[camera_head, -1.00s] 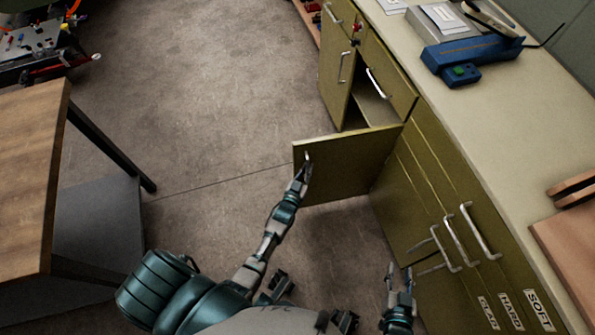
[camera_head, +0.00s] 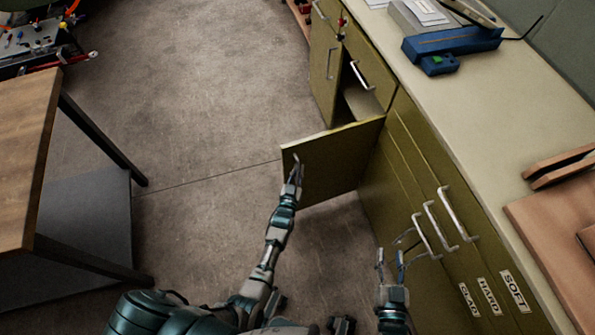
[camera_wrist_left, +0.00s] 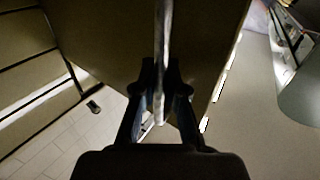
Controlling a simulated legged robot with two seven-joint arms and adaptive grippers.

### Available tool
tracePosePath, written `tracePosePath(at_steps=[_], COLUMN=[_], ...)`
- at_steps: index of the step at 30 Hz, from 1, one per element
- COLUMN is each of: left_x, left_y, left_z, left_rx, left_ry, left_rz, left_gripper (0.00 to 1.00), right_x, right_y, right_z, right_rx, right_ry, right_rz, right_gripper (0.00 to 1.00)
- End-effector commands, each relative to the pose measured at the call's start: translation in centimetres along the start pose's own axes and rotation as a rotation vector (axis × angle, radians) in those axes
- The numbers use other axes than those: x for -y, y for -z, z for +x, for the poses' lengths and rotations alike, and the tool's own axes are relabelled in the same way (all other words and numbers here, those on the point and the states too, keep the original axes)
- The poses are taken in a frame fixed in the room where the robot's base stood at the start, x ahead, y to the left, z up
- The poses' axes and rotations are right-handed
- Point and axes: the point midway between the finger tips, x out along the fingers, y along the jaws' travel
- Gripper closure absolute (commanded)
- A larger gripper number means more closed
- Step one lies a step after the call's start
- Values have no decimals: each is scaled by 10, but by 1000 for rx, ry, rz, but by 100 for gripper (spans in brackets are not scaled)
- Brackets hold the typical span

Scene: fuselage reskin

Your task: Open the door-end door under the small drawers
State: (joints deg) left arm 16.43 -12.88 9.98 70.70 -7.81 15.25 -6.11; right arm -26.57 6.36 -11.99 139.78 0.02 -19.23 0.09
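The olive-green door (camera_head: 335,165) stands open, swung out from the cabinet row, with a dark cabinet opening (camera_head: 357,104) behind it. A drawer front with a metal handle (camera_head: 361,76) sits above the opening. My left gripper (camera_head: 297,165) is at the door's free edge side, on its handle. In the left wrist view the fingers (camera_wrist_left: 161,75) close around the pale upright handle bar (camera_wrist_left: 162,40), with the door panel (camera_wrist_left: 205,40) behind it. My right gripper (camera_head: 390,262) has its fingers apart and is empty, close to the lower cabinet handles (camera_head: 424,238).
The pale countertop (camera_head: 480,120) holds a blue device (camera_head: 450,45) and wooden boards (camera_head: 565,210). A wooden-topped table (camera_head: 25,140) stands at the left. The floor (camera_head: 200,110) between table and cabinets is clear. Labels (camera_head: 490,296) mark the nearest fronts.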

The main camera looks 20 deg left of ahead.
Motion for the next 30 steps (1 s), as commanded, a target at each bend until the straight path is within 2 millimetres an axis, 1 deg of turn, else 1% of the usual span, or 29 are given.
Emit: tracePosePath(at_steps=[1, 2, 3, 4, 12, 14, 16, 20, 24, 27, 30], left_x=[0, 0, 0, 0, 0, 0, -1, -1, -1, -1, -2], left_y=[2, 2, 2, 2, 0, -1, -1, -2, -2, -2, -2], left_z=[0, 0, 0, 0, 0, -3, -10, -34, -66, -87, -104], left_rx=[-6, -5, -5, -4, 0, 1, 1, 3, 3, 2, 2], left_ry=[2, 2, 2, 1, 0, 0, 0, 1, 1, 1, 1], left_rz=[0, 0, 0, 0, 0, 1, 1, 1, 1, 1, 1], left_gripper=[84, 77, 67, 63, 63, 63, 63, 63, 63, 63, 63], right_x=[0, 0, 0, 0, 0, 1, 1, 1, 1, 1, 1], right_y=[0, 0, 0, 0, -1, -1, 0, 0, 0, 0, 0], right_z=[0, 0, 0, 0, 0, -2, -2, -2, -2, -1, -1], right_rx=[0, 0, -1, -1, 4, 4, 3, 2, 2, 2, 2], right_ry=[0, 0, 0, 0, 0, 0, 0, 0, 0, 0, 0], right_rz=[0, 0, 0, 0, 0, -1, -1, -1, -1, -1, 0], right_gripper=[60, 60, 60, 60, 60, 60, 60, 60, 60, 60, 60])
